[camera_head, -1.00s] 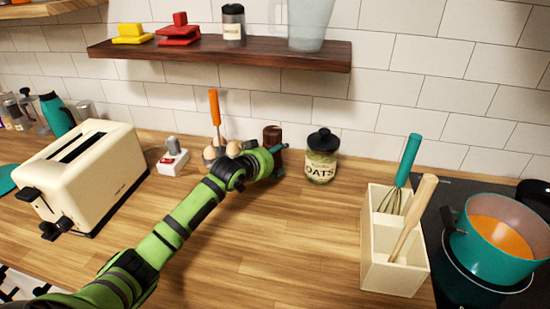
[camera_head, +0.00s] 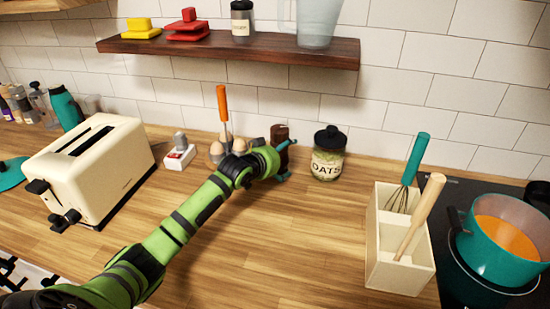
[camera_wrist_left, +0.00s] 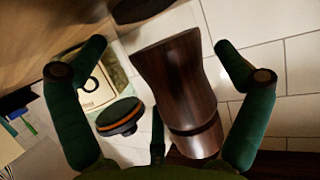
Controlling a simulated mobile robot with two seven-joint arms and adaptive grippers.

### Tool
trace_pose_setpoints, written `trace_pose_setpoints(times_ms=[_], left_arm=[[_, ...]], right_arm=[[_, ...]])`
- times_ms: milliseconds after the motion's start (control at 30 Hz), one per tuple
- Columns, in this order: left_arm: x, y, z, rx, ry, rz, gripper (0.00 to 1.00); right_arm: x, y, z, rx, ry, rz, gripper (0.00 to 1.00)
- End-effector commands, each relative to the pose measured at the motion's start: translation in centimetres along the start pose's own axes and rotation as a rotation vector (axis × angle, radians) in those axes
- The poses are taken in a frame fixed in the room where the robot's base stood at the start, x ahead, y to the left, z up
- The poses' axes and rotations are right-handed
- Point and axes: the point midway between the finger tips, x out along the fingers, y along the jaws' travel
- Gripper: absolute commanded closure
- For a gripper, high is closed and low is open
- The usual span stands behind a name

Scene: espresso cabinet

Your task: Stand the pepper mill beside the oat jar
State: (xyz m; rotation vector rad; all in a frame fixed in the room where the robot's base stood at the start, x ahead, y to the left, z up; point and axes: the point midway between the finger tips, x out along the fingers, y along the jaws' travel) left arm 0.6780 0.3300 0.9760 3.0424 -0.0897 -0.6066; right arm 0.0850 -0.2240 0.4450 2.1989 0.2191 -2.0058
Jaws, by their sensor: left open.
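The pepper mill (camera_head: 279,132) is dark brown wood and stands upright on the counter, left of the oat jar, with a gap between them. My arm hides its lower part. The oat jar (camera_head: 327,160) is glass with a black lid and an "OATS" label. My left gripper (camera_head: 288,160) has its teal fingers spread just in front of the mill. In the left wrist view the mill (camera_wrist_left: 182,80) lies between the open green fingers (camera_wrist_left: 160,48), with gaps on both sides. The jar's lid (camera_wrist_left: 120,116) and label show left of it. My right gripper is not in view.
An egg holder (camera_head: 217,153) and an orange-handled utensil (camera_head: 222,104) stand close left of the mill. A toaster (camera_head: 90,165) is farther left. A utensil box (camera_head: 400,255) and a pot (camera_head: 500,250) are at right. The counter front is clear; a shelf (camera_head: 230,50) hangs above.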

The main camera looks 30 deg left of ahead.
Motion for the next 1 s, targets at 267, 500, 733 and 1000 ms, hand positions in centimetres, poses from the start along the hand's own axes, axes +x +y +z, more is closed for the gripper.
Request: trace_pose_setpoints(times_ms=[267,500,733,1000], left_arm=[[-3.7,-0.1,0.1,0.003,0.001,-0.001,0.01],[-8.4,-0.1,0.1,0.003,0.001,-0.001,0.01],[-11.3,-0.1,0.1,0.001,0.001,-0.001,0.01],[-12.0,0.0,-0.1,0.000,0.001,-0.001,0.01]], right_arm=[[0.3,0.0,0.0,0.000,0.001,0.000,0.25],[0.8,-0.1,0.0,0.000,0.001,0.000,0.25],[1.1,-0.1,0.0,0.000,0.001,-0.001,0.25],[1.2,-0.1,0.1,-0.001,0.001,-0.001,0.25]])
